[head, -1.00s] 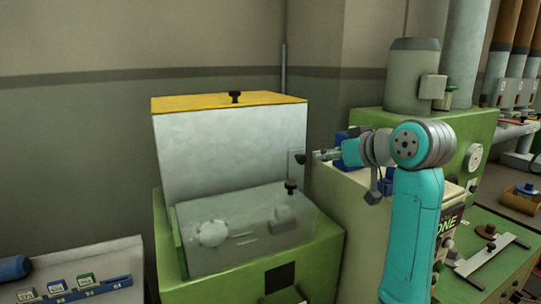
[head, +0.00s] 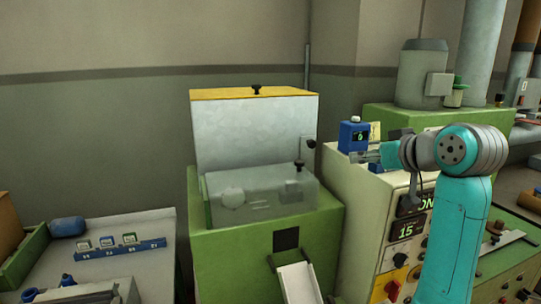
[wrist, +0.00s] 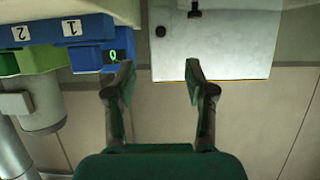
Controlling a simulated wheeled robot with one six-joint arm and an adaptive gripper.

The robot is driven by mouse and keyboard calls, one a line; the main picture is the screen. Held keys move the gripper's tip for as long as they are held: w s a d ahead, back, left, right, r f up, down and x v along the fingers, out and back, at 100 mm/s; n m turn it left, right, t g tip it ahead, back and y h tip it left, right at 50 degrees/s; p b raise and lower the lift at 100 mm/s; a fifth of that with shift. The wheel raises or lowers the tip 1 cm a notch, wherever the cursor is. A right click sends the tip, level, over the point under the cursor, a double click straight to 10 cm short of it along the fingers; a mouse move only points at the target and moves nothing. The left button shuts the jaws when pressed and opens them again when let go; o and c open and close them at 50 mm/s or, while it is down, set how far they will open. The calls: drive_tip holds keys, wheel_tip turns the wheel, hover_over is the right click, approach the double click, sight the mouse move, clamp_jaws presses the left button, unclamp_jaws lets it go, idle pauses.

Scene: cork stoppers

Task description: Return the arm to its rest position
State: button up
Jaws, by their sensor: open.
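My teal arm (head: 462,220) stands at the right of the head view, its upper part bent over to the left. My gripper (head: 362,155) points left, in front of a white and green cabinet. In the wrist view my gripper (wrist: 160,82) shows two dark fingers spread wide with nothing between them. Behind the fingers are a pale panel and a beige wall.
A green machine (head: 225,255) with a raised lid (head: 255,135) stands left of the arm. The cabinet (head: 350,200) with a small blue device (head: 354,137) is close by my gripper. A grey bench (head: 110,225) holds a blue rack (head: 125,250) at left.

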wheel_tip(320, 180, down, 24)
drive_tip(key=s+a+m+h, duration=0.1)
drive_tip(key=s+m, duration=0.2)
drive_tip(key=s+a+f+m+t+h, duration=0.1)
drive_tip(key=s+f+h, duration=0.1)
drive_tip(key=s+f, duration=1.2)
drive_tip(key=s+f+h, duration=0.1)
drive_tip(key=s+f, duration=0.4)
drive_tip(key=s, duration=0.4)
drive_tip(key=s+f, duration=0.5)
drive_tip(key=s, duration=0.5)
drive_tip(key=a+f+v, duration=0.1)
drive_tip(key=v, duration=2)
drive_tip(key=shift+s+a+f+t, duration=0.2)
drive_tip(key=shift+s+a+t, duration=0.1)
drive_tip(key=shift+a+t, duration=0.1)
